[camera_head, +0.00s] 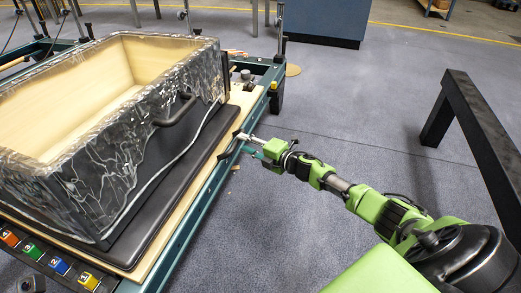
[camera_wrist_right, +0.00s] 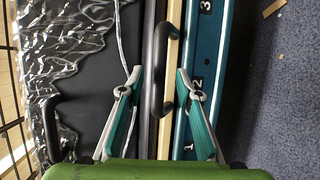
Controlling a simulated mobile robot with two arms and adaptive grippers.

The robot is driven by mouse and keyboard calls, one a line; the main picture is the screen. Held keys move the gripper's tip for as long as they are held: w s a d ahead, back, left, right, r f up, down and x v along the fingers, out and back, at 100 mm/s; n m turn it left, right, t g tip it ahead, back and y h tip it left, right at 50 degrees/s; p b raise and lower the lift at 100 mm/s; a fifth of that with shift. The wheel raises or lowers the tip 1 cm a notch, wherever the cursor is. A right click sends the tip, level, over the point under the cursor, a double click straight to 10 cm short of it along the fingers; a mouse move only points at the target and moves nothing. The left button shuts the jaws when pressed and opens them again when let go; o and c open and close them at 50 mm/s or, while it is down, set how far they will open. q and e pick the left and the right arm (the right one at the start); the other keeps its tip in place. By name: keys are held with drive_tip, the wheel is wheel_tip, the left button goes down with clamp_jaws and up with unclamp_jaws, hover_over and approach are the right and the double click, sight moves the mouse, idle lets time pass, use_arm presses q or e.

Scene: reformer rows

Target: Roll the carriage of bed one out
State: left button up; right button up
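The carriage of the bed is a black padded board (camera_head: 185,165) on a pale wood base. It sits on a teal frame (camera_head: 190,222) at the left of the head view. A black handle (camera_wrist_right: 160,68) stands on the carriage's long edge in the right wrist view. My right gripper (camera_head: 246,147) is at that edge. In the right wrist view its teal fingers (camera_wrist_right: 159,80) are spread, one on each side of the handle, with visible gaps. It holds nothing. My left gripper is not in view.
A plastic-wrapped open wooden box (camera_head: 112,165) with its own black handle (camera_head: 175,109) rests on the pad. Coloured number tags (camera_head: 58,265) mark the near end. A black bar frame (camera_head: 470,130) stands at the right. The grey floor (camera_head: 345,110) between is clear.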

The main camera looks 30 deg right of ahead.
drive_tip(key=v, duration=0.7)
drive_tip(key=shift+s, duration=0.4)
drive_tip(key=shift+d, duration=0.1)
